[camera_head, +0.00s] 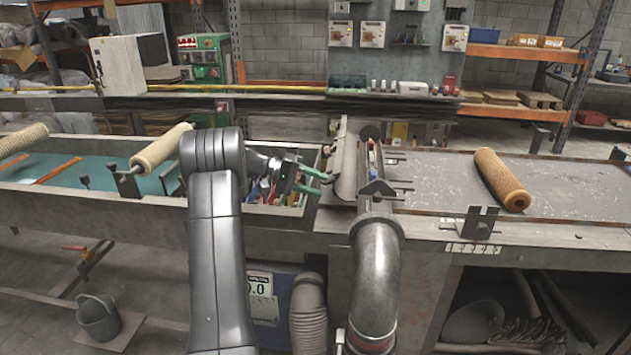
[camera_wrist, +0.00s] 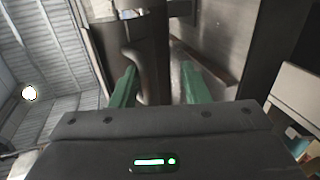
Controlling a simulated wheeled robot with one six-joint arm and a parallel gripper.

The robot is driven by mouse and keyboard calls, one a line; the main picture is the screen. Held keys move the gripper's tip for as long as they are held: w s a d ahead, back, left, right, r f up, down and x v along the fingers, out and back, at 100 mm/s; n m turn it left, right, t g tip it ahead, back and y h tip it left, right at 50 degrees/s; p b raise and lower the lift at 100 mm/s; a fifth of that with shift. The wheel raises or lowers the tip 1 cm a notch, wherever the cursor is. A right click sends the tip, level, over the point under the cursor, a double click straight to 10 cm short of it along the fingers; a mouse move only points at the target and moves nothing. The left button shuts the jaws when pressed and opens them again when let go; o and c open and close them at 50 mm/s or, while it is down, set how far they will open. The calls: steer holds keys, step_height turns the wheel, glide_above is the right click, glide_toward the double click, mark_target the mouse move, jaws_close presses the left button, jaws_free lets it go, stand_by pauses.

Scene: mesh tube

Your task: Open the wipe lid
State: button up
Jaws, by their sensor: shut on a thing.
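The wipe lid looks to be the grey metal flap (camera_head: 346,165) beside the open slot at the left end of the metal table; it stands raised, its long side running away from me. My gripper (camera_head: 324,178) reaches it from the left, its green fingertips at the flap's near left side. In the wrist view the green fingers (camera_wrist: 158,78) stand on either side of a brownish-grey curved handle piece (camera_wrist: 150,55) and are shut on it. The exact contact is partly hidden by the fingers and the gripper body.
A tan mesh roll (camera_head: 500,180) lies on the table (camera_head: 570,195) at right. A bin of tools (camera_head: 290,210) sits below my gripper. A thick grey pipe (camera_head: 377,275) rises in front of the slot. Another roll (camera_head: 160,147) rests at left.

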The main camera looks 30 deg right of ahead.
steer(key=shift+f, duration=0.15)
steer(key=b+v, duration=0.1)
steer(key=v, duration=1.3)
steer(key=shift+s+d, duration=0.1)
steer(key=p+x, duration=0.1)
steer(key=x, duration=1.3)
steer(key=shift+r, duration=0.25)
